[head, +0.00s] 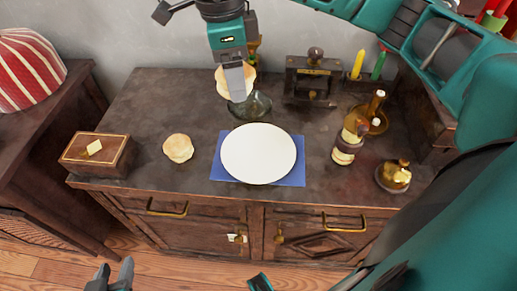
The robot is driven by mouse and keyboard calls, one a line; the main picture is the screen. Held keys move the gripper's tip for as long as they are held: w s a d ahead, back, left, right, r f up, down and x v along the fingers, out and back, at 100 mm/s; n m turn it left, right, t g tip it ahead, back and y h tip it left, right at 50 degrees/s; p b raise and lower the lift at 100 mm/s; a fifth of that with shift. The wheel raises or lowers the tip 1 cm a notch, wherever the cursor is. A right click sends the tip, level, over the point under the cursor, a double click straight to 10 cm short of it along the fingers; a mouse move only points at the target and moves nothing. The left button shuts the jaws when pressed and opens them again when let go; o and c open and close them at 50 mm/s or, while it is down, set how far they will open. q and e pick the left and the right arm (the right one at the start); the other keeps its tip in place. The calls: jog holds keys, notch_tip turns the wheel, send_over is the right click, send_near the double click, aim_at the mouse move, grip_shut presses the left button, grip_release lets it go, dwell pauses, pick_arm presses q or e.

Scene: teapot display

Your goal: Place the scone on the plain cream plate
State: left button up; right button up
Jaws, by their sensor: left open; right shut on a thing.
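My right gripper (238,88) reaches down from the top of the head view and is shut on a round, golden-cream scone (222,80). The fingers hide part of the scone. It appears above the back of the cabinet top, to the upper left of the plate. The plain cream plate (258,153) is round, pale and empty, and lies on a blue mat (299,178). A second, similar scone (178,148) lies on the dark top, left of the plate. My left gripper (110,277) is open and empty at the bottom left, in front of the cabinet.
A dark glass dish (250,106) stands just below the held scone. A wooden box (96,154) is at the left. Bottles (349,140), a gold pot (394,176), candles (357,64) and a dark metal stand (312,78) occupy the right and back.

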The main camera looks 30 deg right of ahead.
jog(key=m, duration=0.5)
jog(key=shift+w+r+m, duration=0.1)
jog(key=shift+m, duration=0.3)
jog(key=m, duration=0.2)
jog(key=m+p, duration=0.1)
jog(key=m, duration=0.2)
jog(key=shift+d+m+g+y, duration=0.15)
jog(key=shift+m+g+y, duration=0.15)
jog(key=shift+y, duration=0.1)
jog(key=m, duration=0.7)
jog(key=shift+w+d+r+y+p, duration=0.1)
jog(key=shift+r+y+p, duration=0.05)
jog(key=shift+y+p, duration=0.2)
jog(key=m, duration=0.5)
jog(key=shift+d+y, duration=0.1)
jog(key=shift+y, duration=0.15)
jog(key=b, duration=0.2)
send_over(243, 152)
jog(key=shift+m, duration=0.3)
notch_tip(243, 152, down, 14)
jog(key=shift+w+d+r, duration=0.1)
jog(key=shift+f, duration=0.25)
notch_tip(243, 152, down, 6)
jog(key=shift+r+b, duration=0.15)
jog(key=shift+b, duration=0.3)
pick_arm(q)
jog(key=shift+w+d+f, duration=0.1)
jog(key=shift+w+d, duration=0.05)
jog(key=shift+f, duration=0.15)
